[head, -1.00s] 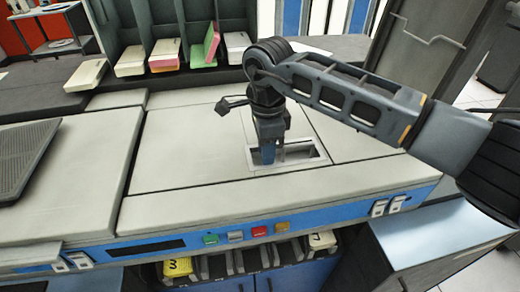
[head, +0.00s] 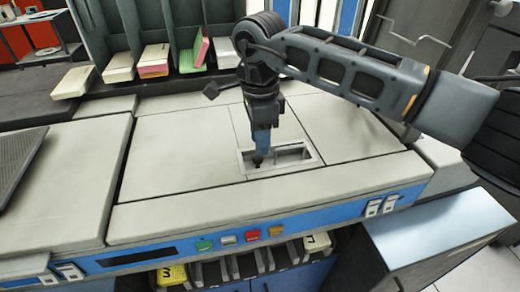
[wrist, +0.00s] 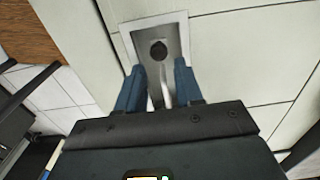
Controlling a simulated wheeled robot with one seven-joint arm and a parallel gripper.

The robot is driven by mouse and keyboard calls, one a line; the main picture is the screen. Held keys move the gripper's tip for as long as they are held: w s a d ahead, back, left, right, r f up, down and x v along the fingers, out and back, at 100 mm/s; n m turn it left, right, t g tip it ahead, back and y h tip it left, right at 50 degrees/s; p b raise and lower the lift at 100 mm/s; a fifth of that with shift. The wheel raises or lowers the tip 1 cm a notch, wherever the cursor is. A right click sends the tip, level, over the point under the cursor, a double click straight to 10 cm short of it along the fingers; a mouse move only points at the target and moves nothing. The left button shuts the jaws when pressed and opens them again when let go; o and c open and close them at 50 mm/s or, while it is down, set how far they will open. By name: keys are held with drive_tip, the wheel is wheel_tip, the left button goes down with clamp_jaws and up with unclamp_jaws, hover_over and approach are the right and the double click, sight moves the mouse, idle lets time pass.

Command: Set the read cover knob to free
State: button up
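The read cover knob (head: 257,160) looks like a small dark knob in a grey rectangular recess (head: 301,164) in the machine's pale top. In the wrist view the knob (wrist: 158,50) is round and dark, in the recess (wrist: 141,27), just beyond my fingertips. My gripper (head: 263,152) points down over the left part of the recess. In the wrist view its two blue fingers are apart with nothing held between them (wrist: 159,72). The knob seems to be clear of the fingers. I cannot read any marking for its setting.
Coloured buttons (head: 252,236) line the blue front strip. Card trays (head: 155,60) stand at the back, and several stacker pockets (head: 205,272) lie below the front. The flat top around the recess is clear.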

drive_tip(key=shift+r, duration=1.7)
